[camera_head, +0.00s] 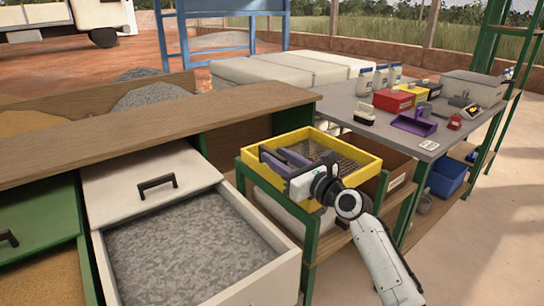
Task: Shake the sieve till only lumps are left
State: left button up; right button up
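The sieve (359,155) is a yellow rectangular frame with a brownish mesh floor. It sits at the top of a green-legged stand in the middle of the head view. My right gripper (282,158) is over the left part of the sieve, its two grey-purple fingers apart with no object clearly seen between them. I cannot tell whether the fingers touch the frame or mesh. My gripper body hides part of the near rim. Some texture shows on the mesh, but lumps are too small to tell. My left gripper is out of view.
An open drawer of grey gravel (185,255) is at the front left, under a wooden counter (150,128). A grey table (440,140) at right holds a purple tray (414,122), a red bin (393,100) and bottles. A blue crate (446,177) stands below it.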

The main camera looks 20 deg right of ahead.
jog(key=shift+x, duration=1.35)
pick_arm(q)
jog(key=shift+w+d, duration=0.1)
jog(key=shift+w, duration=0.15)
pick_arm(e)
jog(key=shift+c, duration=0.8)
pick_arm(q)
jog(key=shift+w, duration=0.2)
pick_arm(e)
grip_shut()
